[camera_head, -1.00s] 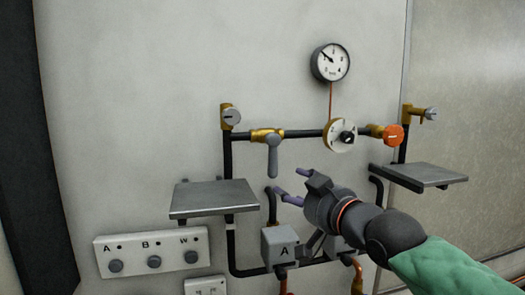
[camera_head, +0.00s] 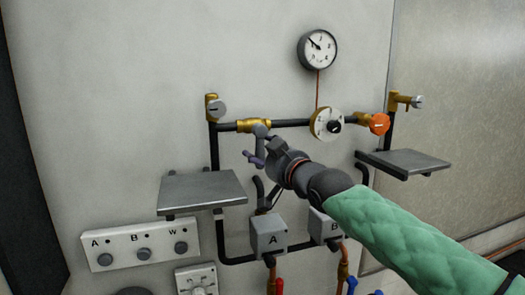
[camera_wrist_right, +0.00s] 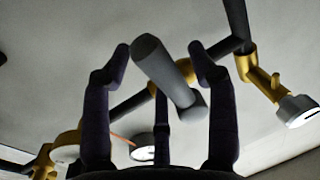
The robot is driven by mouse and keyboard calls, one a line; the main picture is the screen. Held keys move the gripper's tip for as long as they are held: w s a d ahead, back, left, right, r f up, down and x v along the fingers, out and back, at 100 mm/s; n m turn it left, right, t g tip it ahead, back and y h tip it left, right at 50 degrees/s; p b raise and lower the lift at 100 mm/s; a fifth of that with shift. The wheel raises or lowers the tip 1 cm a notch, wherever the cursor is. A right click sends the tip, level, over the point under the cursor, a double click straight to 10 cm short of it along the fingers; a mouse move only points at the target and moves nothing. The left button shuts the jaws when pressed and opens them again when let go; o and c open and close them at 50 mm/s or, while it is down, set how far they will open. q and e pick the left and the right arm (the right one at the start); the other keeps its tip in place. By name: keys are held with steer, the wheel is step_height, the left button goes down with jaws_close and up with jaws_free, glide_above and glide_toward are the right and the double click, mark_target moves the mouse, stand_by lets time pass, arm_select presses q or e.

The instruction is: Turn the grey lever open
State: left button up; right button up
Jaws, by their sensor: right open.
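The grey lever (camera_head: 260,131) is on a brass valve (camera_head: 248,125) on the upper black pipe. Its lower part is hidden behind my right gripper in the head view. In the right wrist view the lever (camera_wrist_right: 163,65) is a dark grey bar between the two fingers, with gaps on both sides. My right gripper (camera_head: 260,150) is open at the lever, and its purple fingers show on either side of it in the wrist view (camera_wrist_right: 159,50). My left gripper is not in view.
A white dial (camera_head: 327,124) and an orange knob (camera_head: 379,123) sit right on the same pipe. A gauge (camera_head: 317,49) is above. Metal shelves stand left (camera_head: 200,188) and right (camera_head: 405,161).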

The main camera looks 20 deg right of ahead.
steer(key=shift+w, duration=0.2)
steer(key=shift+s, duration=0.1)
jaws_close()
